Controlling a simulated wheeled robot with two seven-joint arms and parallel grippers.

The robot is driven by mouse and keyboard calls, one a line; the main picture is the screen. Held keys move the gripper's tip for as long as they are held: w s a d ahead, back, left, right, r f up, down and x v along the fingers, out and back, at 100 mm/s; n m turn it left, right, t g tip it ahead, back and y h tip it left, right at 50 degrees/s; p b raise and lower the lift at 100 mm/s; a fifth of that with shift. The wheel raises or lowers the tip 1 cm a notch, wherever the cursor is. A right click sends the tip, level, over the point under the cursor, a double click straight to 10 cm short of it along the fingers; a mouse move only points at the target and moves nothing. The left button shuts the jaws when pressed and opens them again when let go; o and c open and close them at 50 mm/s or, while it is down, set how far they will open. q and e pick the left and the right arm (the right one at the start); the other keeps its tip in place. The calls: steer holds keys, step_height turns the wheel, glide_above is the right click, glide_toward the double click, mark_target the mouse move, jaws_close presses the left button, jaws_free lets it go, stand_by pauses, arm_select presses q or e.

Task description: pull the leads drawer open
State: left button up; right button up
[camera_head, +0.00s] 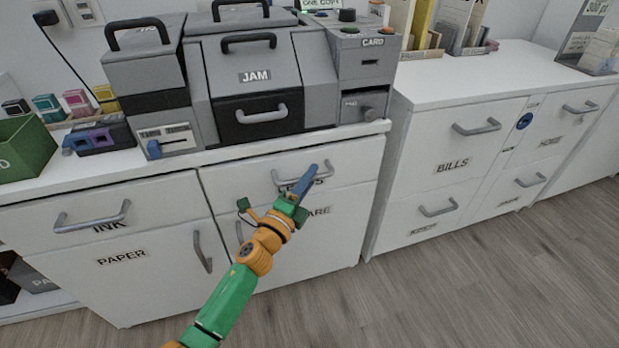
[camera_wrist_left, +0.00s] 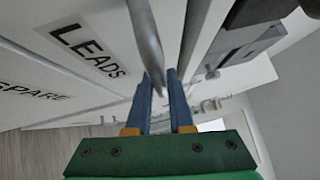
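The leads drawer (camera_head: 236,186) is the white upper drawer right of the ink drawer and looks shut. Its grey bar handle (camera_head: 283,179) is partly hidden behind my left gripper (camera_head: 311,171), and the label is mostly covered there. In the left wrist view the LEADS label (camera_wrist_left: 88,46) is readable and the handle (camera_wrist_left: 147,38) runs down to between the blue fingers of the left gripper (camera_wrist_left: 161,78). The fingers stand apart on either side of the bar, with a gap visible on the right. My right gripper is not in view.
Below is the SPARE door (camera_head: 318,232) with its own handle. The ink drawer (camera_head: 160,206) and PAPER door (camera_head: 150,270) are at left. The grey JAM machine (camera_head: 290,75) stands on the desk above. The bills cabinet (camera_head: 425,150) stands at right. The floor in front is clear.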

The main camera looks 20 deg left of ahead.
arm_select(q)
jaws_close()
stand_by(1.0)
